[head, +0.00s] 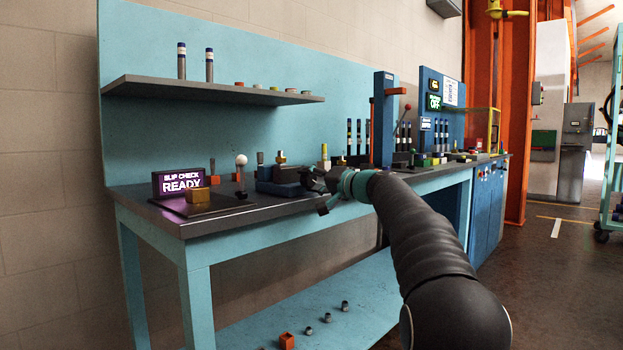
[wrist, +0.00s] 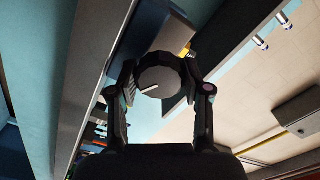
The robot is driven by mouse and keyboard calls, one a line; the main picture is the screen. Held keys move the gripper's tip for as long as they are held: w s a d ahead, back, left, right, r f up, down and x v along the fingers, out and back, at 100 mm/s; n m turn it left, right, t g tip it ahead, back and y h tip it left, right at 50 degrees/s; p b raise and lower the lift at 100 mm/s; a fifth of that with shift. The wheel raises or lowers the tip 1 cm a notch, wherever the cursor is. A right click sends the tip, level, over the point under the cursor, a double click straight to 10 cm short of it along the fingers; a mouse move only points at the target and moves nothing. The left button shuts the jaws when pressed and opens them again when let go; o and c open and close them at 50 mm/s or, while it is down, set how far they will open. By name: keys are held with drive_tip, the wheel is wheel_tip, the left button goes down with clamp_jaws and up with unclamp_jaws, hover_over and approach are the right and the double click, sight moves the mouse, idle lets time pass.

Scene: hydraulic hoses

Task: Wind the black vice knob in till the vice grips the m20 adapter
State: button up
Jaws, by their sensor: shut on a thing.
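The black vice knob (wrist: 160,76) shows in the middle of the wrist view, round and faceted, with a white line on its face. My gripper (wrist: 161,88) has one finger on each side of the knob and is shut on it. In the head view my gripper (head: 318,188) is at the front edge of the bench, at the right end of the blue vice (head: 278,182). The knob is hidden there by the gripper. A brass-coloured fitting (head: 281,157) stands upright at the vice; I cannot tell whether it is the m20 adapter or whether the jaws touch it.
A shelf (head: 200,90) hangs above. A blue post (head: 383,120) and several dark cylinders stand to the right.

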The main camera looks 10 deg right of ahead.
drive_tip(key=m+p, duration=0.2)
drive_tip(key=m, duration=0.3)
drive_tip(key=shift+r+m, duration=0.1)
drive_tip(key=shift+m, duration=0.2)
idle(0.5)
drive_tip(key=o, duration=1.2)
drive_tip(key=shift+c, duration=0.2)
drive_tip(key=shift+f, duration=0.2)
